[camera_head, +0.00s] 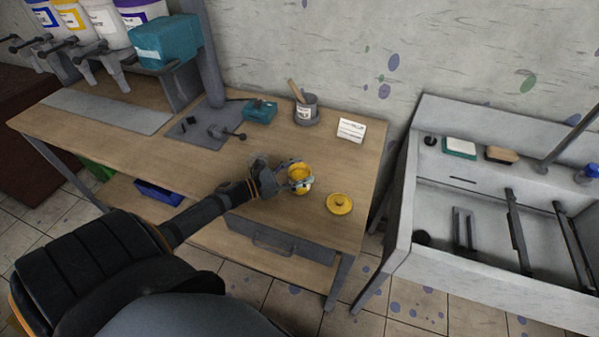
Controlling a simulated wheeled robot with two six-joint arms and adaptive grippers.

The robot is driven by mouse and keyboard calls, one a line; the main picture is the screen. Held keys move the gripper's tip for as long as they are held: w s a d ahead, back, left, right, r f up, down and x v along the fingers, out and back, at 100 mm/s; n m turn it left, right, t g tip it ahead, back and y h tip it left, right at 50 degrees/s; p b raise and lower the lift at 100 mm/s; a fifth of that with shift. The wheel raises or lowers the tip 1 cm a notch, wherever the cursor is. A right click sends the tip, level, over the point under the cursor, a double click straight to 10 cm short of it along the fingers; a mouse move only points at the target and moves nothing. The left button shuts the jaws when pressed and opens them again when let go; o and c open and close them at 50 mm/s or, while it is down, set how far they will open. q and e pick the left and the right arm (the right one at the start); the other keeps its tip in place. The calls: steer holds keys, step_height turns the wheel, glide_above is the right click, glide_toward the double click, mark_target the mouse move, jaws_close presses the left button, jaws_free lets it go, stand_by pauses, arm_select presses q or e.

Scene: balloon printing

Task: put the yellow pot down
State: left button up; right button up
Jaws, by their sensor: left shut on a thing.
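The yellow pot (299,174) is at the front right part of the wooden table (205,190). My left gripper (296,181) is shut around the pot, with its fingers on the pot's sides. The pot looks upright and open at the top. I cannot tell whether its base touches the table. A round yellow lid (339,203) with a small knob lies on the table just right of the pot. My right gripper is not in view.
A grey cup with a brush (306,110), a white card (351,130) and a teal box (260,111) stand behind the pot. A grey sink unit (480,200) is at the right, past a gap.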

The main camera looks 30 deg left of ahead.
arm_select(q)
steer(key=o, duration=1)
steer(key=shift+o, duration=0.2)
steer(key=p+v, duration=0.3)
steer(key=v, duration=0.8)
steer(key=shift+s+a, duration=0.2)
steer(key=shift+s, duration=0.15)
steer(key=shift+s+a, duration=0.15)
